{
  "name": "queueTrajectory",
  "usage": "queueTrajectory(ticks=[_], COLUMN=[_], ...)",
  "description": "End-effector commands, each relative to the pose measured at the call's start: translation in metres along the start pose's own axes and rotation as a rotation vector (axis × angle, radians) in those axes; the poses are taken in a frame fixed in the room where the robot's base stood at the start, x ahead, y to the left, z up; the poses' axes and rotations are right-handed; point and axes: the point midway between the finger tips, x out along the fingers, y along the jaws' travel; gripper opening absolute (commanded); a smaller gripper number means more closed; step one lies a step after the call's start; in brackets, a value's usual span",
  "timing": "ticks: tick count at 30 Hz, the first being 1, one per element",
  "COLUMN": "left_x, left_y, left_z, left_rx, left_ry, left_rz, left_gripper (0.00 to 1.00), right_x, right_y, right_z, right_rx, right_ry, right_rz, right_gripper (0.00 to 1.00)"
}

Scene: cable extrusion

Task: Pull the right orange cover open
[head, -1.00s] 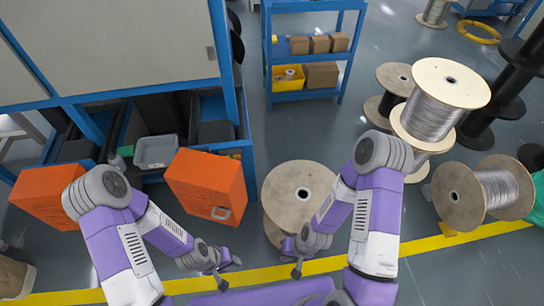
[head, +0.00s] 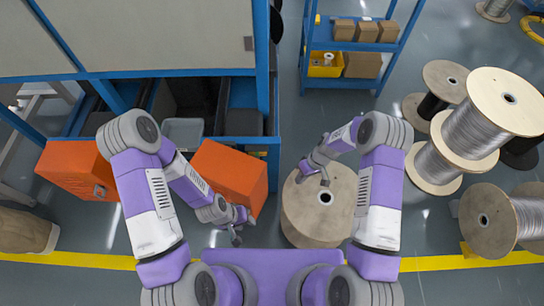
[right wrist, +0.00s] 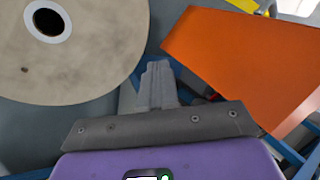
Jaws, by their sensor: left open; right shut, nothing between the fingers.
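The right orange cover (head: 232,172) is a box-like panel on the blue machine frame, left of centre in the head view. Its front left part is hidden behind my left arm, and I cannot make out its handle. My left gripper (head: 238,234) is open, just in front of the cover's lower edge. I cannot tell whether it touches. My right gripper (head: 320,177) is shut and empty, over the wooden spool to the right of the cover. In the right wrist view its closed fingers (right wrist: 157,82) point between the spool and the orange cover (right wrist: 245,65).
The left orange cover (head: 78,168) is partly behind my left arm. A wooden spool (head: 310,215) stands right of the right cover. More wire spools (head: 470,135) stand at the right. A blue shelf (head: 350,50) is at the back. A yellow line (head: 450,262) crosses the floor.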

Motion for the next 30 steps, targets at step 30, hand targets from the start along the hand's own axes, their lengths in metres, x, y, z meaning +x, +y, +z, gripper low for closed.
queueTrajectory(ticks=[30], left_x=[-0.009], left_y=[0.003], left_z=[0.0], left_rx=[0.0], left_ry=[0.001], left_rz=[0.0], left_gripper=[0.43], right_x=[-0.049], right_y=[-0.058], right_z=[-0.12], right_rx=[-0.779], right_ry=[0.046], right_rz=[-0.233], right_gripper=[0.0])
